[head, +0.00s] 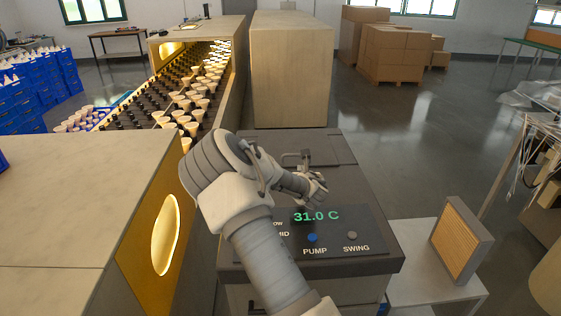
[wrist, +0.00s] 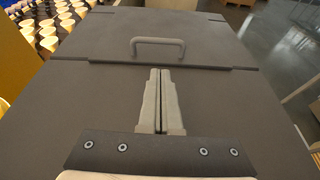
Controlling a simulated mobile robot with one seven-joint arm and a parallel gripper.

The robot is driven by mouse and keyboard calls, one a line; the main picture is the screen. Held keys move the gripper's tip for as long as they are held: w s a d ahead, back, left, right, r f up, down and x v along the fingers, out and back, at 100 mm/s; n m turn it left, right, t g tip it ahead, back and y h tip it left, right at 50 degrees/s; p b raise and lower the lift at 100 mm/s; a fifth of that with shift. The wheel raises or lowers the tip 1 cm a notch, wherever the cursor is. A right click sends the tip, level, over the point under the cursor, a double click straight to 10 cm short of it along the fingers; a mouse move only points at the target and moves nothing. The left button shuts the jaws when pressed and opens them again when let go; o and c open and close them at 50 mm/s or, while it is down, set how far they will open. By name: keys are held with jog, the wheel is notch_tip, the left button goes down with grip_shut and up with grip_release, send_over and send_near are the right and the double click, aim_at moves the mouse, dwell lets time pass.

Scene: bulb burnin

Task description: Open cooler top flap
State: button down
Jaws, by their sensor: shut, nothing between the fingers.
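The cooler (head: 345,190) is a dark grey box with a control panel (head: 325,235) reading 31.0 C and buttons marked PUMP and SWING. Its top flap (wrist: 205,28) is the far part of the lid in the wrist view, lying flat and closed, with a seam along its near edge. A grey bar handle (wrist: 158,44) stands on the flap near that seam; it also shows in the head view (head: 296,156). My gripper (wrist: 161,74) is shut and empty, its fingertips just short of the seam and apart from the handle. In the head view my wrist partly hides the cooler top.
A conveyor with bulbs (head: 195,100) runs along the left, beside a beige cabinet (head: 290,75) behind the cooler. A white side table (head: 430,262) holds a framed filter (head: 461,240) at the right. Cardboard boxes (head: 393,52) stand far back.

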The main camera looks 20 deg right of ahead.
jog(key=shift+w+a, duration=0.1)
jog(key=shift+w, duration=0.1)
jog(key=p, duration=0.3)
send_near(297, 161)
jog(key=shift+r+x, duration=0.2)
jog(key=shift+x, duration=1.1)
jog(key=shift+r+x, duration=0.15)
jog(key=shift+x, duration=1.15)
jog(key=shift+w+a+r, duration=0.15)
jog(key=shift+w, duration=0.05)
